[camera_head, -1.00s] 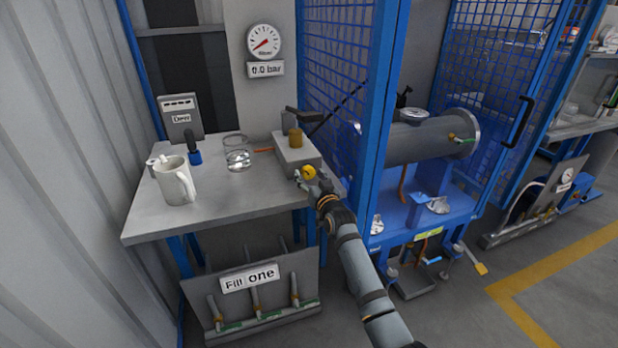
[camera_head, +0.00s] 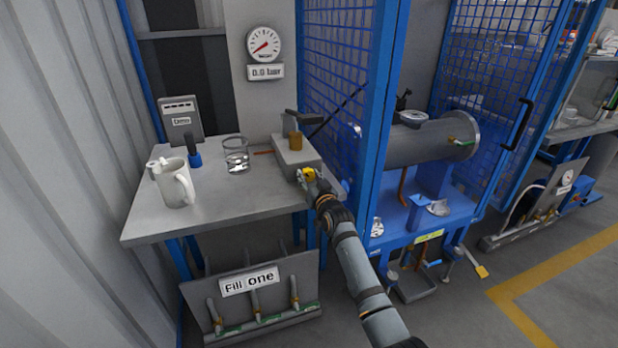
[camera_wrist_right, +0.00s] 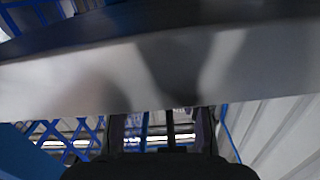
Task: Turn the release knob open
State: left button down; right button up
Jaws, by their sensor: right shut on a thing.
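My right gripper (camera_head: 309,178) comes up from the lower right and is shut on the knob, whose face is partly covered by the fingers. In the right wrist view a pale, blurred surface fills the upper part, and the dark gripper (camera_wrist_right: 165,130) is at the bottom centre. The knob cannot be made out there. My left gripper is in neither view.
A blue mesh cage (camera_head: 370,120) with a grey cylinder (camera_head: 425,140) stands close on the right. A wall gauge (camera_head: 264,45) hangs behind.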

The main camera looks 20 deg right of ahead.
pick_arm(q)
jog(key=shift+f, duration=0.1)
pick_arm(e)
jog(key=shift+n, duration=0.3)
jog(key=shift+f+n+b, duration=0.1)
jog(key=shift+n+b, duration=0.4)
jog(key=shift+n, duration=1.5)
jog(key=shift+n+b, duration=0.45)
jog(key=shift+n, duration=0.45)
jog(key=n, duration=0.2)
jog(key=shift+n, duration=0.4)
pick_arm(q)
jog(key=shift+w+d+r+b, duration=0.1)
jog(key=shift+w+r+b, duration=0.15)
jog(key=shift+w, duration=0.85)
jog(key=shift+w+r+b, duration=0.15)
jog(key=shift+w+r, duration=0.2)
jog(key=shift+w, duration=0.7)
pick_arm(e)
jog(key=shift+n, duration=0.7)
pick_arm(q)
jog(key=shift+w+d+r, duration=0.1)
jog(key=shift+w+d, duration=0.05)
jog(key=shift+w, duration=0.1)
